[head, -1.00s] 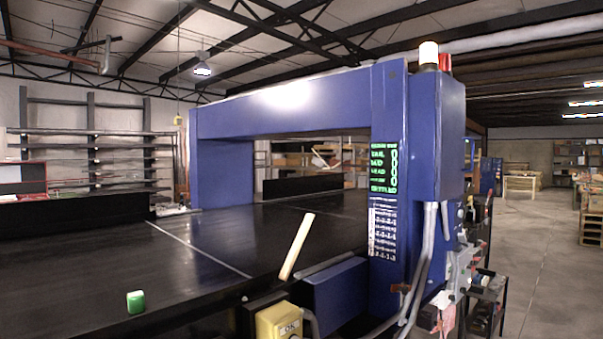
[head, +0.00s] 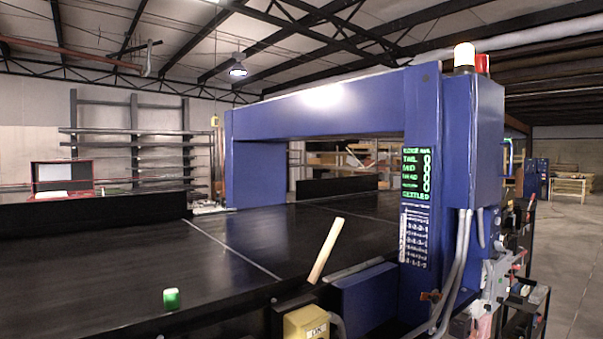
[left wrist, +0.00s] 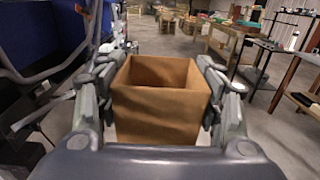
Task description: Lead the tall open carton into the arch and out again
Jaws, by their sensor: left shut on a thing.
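The tall open carton (left wrist: 157,118) is brown, with its open top showing in the left wrist view. My left gripper (left wrist: 160,90) is shut on it, one finger against each side. The carton's lower part is hidden behind my wrist. Neither carton nor grippers show in the head view. The blue arch (head: 325,109) spans the black conveyor belt (head: 130,264) in the head view, with a green-lit panel (head: 416,172) on its near post. A blue surface (left wrist: 48,45) is at the left of the left wrist view.
A pale stick (head: 326,250) stands tilted by the belt edge, near a yellow box (head: 306,322). The belt under the arch looks clear. Tables with goods (left wrist: 225,38) stand beyond the carton.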

